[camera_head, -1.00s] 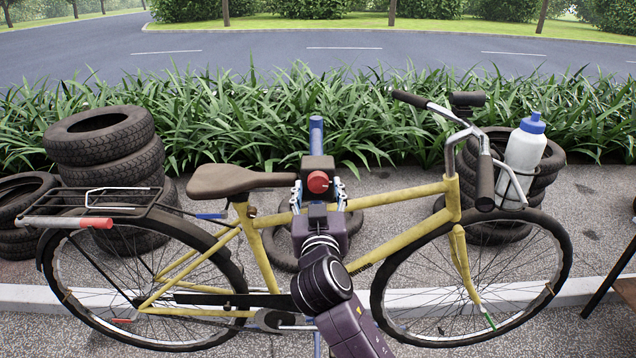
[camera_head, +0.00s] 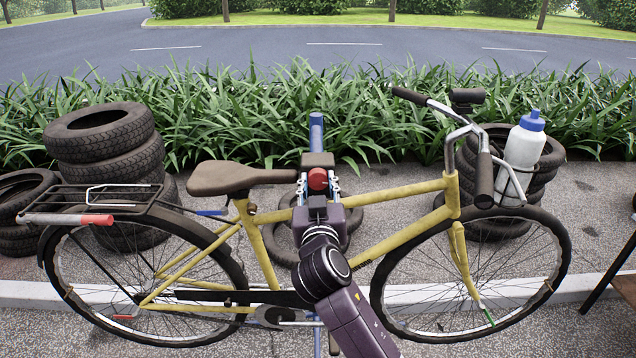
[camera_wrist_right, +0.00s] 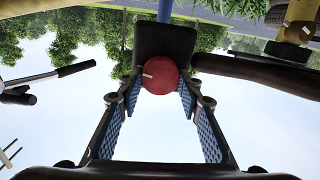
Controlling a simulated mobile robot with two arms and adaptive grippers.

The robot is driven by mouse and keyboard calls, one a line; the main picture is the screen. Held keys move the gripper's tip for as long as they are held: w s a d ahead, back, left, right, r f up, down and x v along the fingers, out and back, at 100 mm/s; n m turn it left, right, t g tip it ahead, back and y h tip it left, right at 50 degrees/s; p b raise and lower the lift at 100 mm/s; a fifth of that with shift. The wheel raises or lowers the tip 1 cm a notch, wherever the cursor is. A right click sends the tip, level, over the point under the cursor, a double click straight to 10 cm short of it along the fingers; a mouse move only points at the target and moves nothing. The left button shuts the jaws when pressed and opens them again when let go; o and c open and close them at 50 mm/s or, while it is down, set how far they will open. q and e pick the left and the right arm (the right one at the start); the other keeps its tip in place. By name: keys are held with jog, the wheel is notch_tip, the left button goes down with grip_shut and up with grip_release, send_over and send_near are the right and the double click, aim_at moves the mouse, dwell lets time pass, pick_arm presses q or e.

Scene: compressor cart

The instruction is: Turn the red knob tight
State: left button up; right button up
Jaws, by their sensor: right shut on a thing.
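The red knob (camera_head: 317,179) sits on the front of a dark clamp block (camera_head: 318,159) on a blue stand post (camera_head: 316,130). It also shows in the right wrist view (camera_wrist_right: 160,76), round with a pale mark on its upper left. My right gripper (camera_head: 318,187) comes up from below, and its two blue-padded fingers are shut on the knob from both sides. In the right wrist view the fingertips (camera_wrist_right: 160,84) flank the knob. The left gripper is in neither view.
The yellow bicycle (camera_head: 400,226) stands across the scene, its brown saddle (camera_head: 240,178) close left of the clamp. Tire stacks (camera_head: 107,148) stand behind on the left and right. A dark-framed table edge (camera_head: 612,275) is at the far right. Green plants line the back.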

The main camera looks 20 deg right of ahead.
jog(key=n+p, duration=0.3)
jog(key=n, duration=0.1)
jog(key=shift+r+n, duration=0.1)
jog(key=shift+n, duration=0.3)
jog(key=n+p, duration=0.3)
jog(key=n, duration=0.2)
jog(key=shift+a, duration=0.15)
jog(key=n+p, duration=0.1)
jog(key=n, duration=0.2)
jog(key=n+p, duration=0.2)
jog(key=shift+f+n, duration=0.2)
jog(key=shift+n, duration=0.2)
jog(key=n+p, duration=0.2)
jog(key=n, duration=0.2)
jog(key=shift+f, duration=0.15)
jog(key=shift+f+n+p, duration=0.1)
jog(key=shift+n+p, duration=0.2)
jog(key=o, duration=1.2)
jog(key=shift+c, duration=0.2)
